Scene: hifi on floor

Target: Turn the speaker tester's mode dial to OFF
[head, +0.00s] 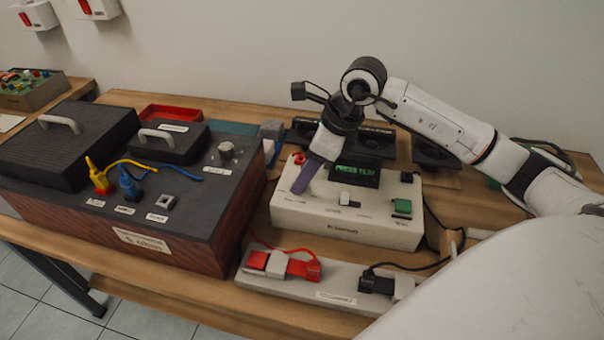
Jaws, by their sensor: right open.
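The speaker tester (390,235) is a white box on the wooden bench, with a lit display (355,174) in green text that seems to read "PRESS TEST". A green button (402,207) is at its right end and a red part (299,159) at its back left. My right gripper (304,183) reaches down over the left part of its top. The purple finger hangs at or just above the panel; I cannot tell if it touches. The gripper is open. I cannot make out the mode dial; the gripper hides part of the panel. My left gripper is out of view.
A large dark-topped wooden box (215,235) with a grey knob (226,150) and yellow and blue plugs stands left of the tester. A grey strip (330,296) with red and black connectors lies in front. Black units (434,152) stand behind.

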